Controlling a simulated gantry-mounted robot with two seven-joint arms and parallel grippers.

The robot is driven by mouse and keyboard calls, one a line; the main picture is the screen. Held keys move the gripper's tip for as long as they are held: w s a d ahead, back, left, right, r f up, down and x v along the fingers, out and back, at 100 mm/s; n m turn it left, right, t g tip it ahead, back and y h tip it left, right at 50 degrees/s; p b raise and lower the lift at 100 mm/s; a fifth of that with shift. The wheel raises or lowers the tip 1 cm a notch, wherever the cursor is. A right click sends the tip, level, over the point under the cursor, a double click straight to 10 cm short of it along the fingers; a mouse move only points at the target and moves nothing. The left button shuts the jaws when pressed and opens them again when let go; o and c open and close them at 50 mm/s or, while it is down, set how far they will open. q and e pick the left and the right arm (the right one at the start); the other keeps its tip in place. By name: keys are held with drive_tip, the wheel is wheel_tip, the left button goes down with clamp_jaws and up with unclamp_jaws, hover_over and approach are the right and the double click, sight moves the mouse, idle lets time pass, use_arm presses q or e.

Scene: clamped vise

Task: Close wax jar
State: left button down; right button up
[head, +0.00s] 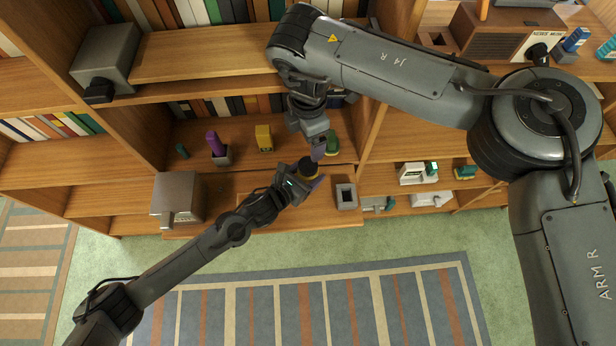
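A small jar with a dark top (309,166) and a yellowish lower part, which I take for the wax jar, is near the front edge of the middle shelf. My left gripper (305,185) reaches it from the lower left, with its fingers around the jar's lower part. My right gripper (318,151) points down from above, its fingertips close to the dark top. I cannot tell whether they touch it or whether the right fingers are open. The grippers partly hide the jar, and I cannot make out a separate lid.
A purple object in a grey holder (217,148), a yellow block (264,138) and a green item (332,143) stand on the shelf behind. A grey open box (346,195) is right of the jar. A large grey box (178,198) stands at left.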

use_arm(q)
drive_tip(key=shift+c, duration=0.3)
unclamp_jaws()
drive_tip(key=shift+s+a, duration=0.1)
drive_tip(key=b+v, duration=0.1)
drive_tip(key=v, duration=0.9)
drive_tip(key=shift+s+a+r, duration=0.15)
drive_tip(key=shift+s+r, duration=0.05)
